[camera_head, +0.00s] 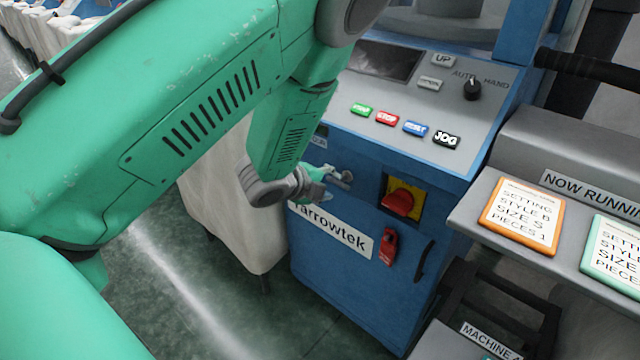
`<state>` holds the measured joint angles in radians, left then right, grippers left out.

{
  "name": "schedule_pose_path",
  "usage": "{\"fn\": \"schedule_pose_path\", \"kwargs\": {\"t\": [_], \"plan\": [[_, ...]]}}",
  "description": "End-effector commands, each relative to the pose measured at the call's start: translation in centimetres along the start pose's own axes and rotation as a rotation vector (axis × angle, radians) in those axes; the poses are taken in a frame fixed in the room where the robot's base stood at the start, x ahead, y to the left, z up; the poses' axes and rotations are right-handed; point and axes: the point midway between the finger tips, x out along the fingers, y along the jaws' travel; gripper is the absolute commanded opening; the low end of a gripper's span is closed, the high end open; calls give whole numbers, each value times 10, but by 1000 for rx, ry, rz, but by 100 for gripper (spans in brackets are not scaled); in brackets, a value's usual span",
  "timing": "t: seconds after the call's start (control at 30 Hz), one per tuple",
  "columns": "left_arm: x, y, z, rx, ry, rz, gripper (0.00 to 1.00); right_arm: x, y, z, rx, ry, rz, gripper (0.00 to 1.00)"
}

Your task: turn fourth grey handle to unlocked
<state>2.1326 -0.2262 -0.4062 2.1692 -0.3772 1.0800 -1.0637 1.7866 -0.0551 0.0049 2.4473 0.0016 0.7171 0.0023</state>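My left gripper (325,182) comes in from the upper left and is in front of the blue machine cabinet (345,285), left of the red rotary switch. Its fingers are small and partly hidden by my wrist, so I cannot tell whether they are open or shut. A small grey knob-like part (341,177) shows at the fingertips; I cannot tell whether it is a grey handle or part of the gripper. No row of grey handles can be made out. My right gripper is not in view.
The cabinet has a red switch (398,203) on a yellow plate, a red latch-like piece (389,247) and a dark curved pull (424,261). Above is a sloped panel (440,110) with buttons. A grey shelf (480,215) with framed cards juts out at right.

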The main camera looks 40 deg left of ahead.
Motion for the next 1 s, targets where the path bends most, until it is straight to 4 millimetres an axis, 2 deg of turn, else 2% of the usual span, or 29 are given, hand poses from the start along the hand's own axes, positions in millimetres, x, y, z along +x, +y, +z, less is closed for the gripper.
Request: {"fn": "schedule_pose_path", "kwargs": {"t": [0.1, 0.3, 0.87, 0.93, 1.0], "plan": [[-22, 0, 0, 0, -2, 0, 32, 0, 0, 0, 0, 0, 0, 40], [-42, 0, 0, 1, -1, -1, 32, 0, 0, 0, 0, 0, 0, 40], [-44, 0, 0, 0, 0, 0, 32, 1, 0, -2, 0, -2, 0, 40], [-44, 3, 0, -11, -1, 6, 32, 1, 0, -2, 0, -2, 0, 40], [-43, 16, -2, -59, -8, 33, 32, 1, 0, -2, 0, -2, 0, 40]]}}
